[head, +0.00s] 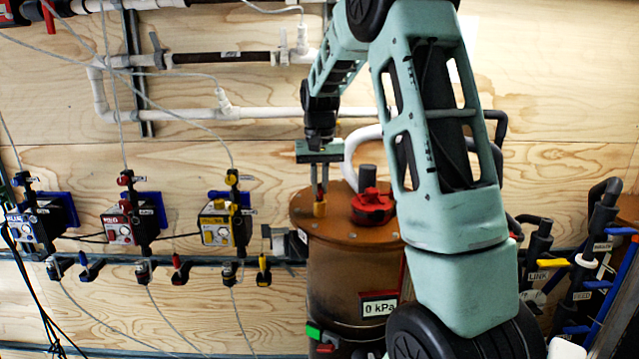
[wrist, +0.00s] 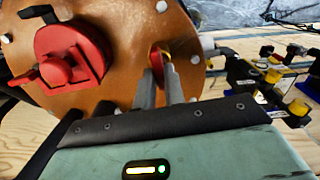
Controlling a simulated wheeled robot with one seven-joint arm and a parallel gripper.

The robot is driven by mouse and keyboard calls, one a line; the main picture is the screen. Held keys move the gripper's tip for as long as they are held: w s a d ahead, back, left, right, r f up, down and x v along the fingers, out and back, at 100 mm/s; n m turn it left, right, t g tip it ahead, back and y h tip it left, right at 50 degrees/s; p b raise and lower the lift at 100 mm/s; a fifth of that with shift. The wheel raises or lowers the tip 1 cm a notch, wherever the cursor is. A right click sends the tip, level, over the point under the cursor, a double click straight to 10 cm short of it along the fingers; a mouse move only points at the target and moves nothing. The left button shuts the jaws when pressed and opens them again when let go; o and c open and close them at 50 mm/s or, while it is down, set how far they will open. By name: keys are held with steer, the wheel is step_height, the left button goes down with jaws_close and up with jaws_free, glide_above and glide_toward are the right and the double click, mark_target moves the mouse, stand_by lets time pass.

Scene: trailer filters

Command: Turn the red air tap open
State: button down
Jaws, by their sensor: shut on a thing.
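My gripper (head: 319,198) points down at the left side of the brown round tank lid (head: 340,235). Its fingers are closed on a small red-and-yellow piece (wrist: 166,57) on that lid; the fingers partly hide it. In the head view the piece looks yellow-orange (head: 319,209). A larger red knob (head: 373,206) sits on the lid to the right of my gripper, apart from it. A small red-handled tap (head: 179,263) hangs on the wall rail to the left. Which red part is the air tap, and how far any is turned, I cannot tell.
Blue, red (head: 120,226) and yellow (head: 216,227) boxes stand along the wall rail at left, with thin hoses. A "0 kPa" display (head: 379,307) is on the tank front. Black pipes with blue handles (head: 577,330) stand at right. My arm covers the centre right.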

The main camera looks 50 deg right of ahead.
mark_target(319, 187)
steer(key=c, duration=1.5)
jaws_free()
step_height(319, 187, up, 18)
steer(key=shift+f+b, duration=0.25)
steer(key=shift+b, duration=0.95)
